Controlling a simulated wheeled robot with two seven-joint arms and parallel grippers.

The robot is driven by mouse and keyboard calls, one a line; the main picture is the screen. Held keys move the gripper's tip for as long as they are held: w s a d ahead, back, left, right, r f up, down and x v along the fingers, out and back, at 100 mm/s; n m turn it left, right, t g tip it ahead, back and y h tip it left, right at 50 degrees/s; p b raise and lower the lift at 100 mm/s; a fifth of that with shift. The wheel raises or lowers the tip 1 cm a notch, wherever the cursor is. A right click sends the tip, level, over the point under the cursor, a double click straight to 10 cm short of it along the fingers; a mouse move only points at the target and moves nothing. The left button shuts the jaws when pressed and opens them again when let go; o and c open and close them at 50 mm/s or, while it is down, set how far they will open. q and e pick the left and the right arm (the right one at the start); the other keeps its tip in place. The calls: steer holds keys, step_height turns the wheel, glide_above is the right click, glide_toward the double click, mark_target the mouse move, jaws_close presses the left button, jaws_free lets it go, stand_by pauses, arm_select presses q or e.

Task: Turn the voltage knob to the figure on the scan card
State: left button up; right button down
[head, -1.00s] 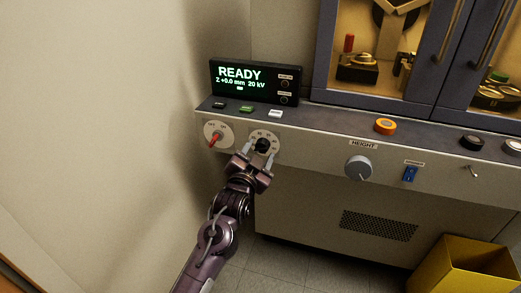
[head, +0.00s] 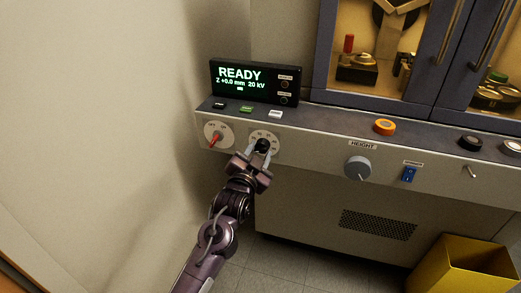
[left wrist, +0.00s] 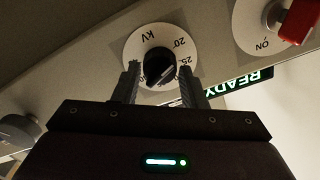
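The voltage knob (head: 263,145) is a small black knob on a white round dial on the console's sloped front. It also shows in the left wrist view (left wrist: 159,68), where the dial carries "KV" and figures such as 20 and 25. My left gripper (head: 261,151) points at the dial with one finger on each side of the knob. In the left wrist view the fingers (left wrist: 160,84) stand apart, with a gap visible beside the knob. The display (head: 253,82) reads READY, Z +0.0 mm, 20 kV. No scan card can be made out. My right gripper is out of view.
A red switch (head: 216,140) on a white dial sits just left of the knob. A yellow bin (head: 462,268) stands on the floor at lower right.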

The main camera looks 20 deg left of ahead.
arm_select(q)
steer(key=c, duration=0.6)
steer(key=m, duration=1.6)
steer(key=shift+m, duration=0.3)
steer(key=m, duration=0.9)
steer(key=shift+m, duration=0.3)
steer(key=m, duration=0.4)
steer(key=shift+m, duration=0.3)
steer(key=m, duration=0.5)
steer(key=shift+f, duration=0.1)
steer(key=o, duration=1)
